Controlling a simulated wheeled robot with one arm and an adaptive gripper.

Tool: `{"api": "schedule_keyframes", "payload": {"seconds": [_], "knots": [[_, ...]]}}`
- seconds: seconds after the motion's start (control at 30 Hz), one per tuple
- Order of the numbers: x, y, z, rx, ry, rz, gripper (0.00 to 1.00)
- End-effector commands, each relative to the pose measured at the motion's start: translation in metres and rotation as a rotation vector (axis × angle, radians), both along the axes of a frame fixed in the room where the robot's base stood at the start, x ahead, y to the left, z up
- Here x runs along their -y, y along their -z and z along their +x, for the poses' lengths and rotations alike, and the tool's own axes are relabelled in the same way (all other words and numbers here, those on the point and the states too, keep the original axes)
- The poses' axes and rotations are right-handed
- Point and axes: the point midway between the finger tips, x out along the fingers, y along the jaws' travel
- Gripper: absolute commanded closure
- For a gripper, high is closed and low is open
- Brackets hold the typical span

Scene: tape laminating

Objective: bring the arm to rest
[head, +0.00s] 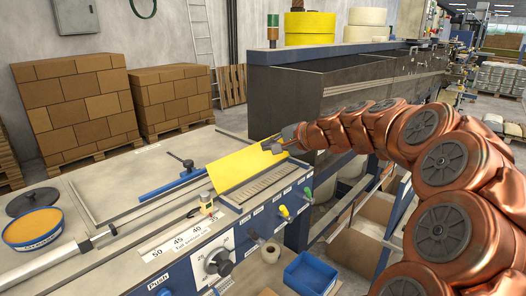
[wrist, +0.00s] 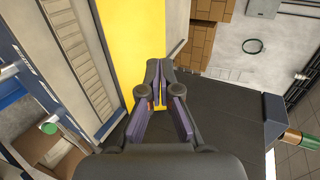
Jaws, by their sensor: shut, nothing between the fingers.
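My copper-coloured arm reaches in from the right in the head view. My gripper (head: 276,143) is at the right end of a yellow sheet (head: 238,168), which slopes over the machine table. In the wrist view my gripper (wrist: 158,75) has its fingertips together with nothing held between them. There the yellow sheet (wrist: 131,45) lies just left of the fingers. I cannot tell whether the fingers touch it.
A dark metal trough (head: 310,92) stands behind. Boxes (head: 75,105) are stacked at the left. A blue bin (head: 310,274) sits below.

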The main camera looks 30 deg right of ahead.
Motion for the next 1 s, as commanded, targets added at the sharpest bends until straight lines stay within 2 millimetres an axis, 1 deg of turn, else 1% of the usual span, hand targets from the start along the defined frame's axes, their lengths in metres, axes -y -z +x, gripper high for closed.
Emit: {"api": "schedule_keyframes", "payload": {"seconds": [0.03, 0.1, 0.2, 0.33, 0.5, 0.77, 0.87, 0.97, 1.0], "knots": [[0.004, -0.003, -0.009, 0.004, 0.004, -0.002, 1.0], [0.008, -0.01, -0.021, 0.004, 0.007, -0.006, 1.0], [0.011, -0.02, -0.036, 0.005, 0.004, -0.004, 1.0], [0.015, -0.029, -0.05, 0.003, 0.005, -0.004, 1.0], [0.015, -0.035, -0.06, 0.0, 0.002, 0.0, 1.0], [0.014, -0.037, -0.062, -0.002, -0.002, -0.002, 1.0], [0.0, -0.032, -0.06, -0.019, -0.033, -0.018, 1.0], [-0.035, -0.019, -0.059, -0.063, -0.113, -0.059, 1.0], [-0.055, -0.01, -0.06, -0.09, -0.158, -0.081, 1.0]]}}
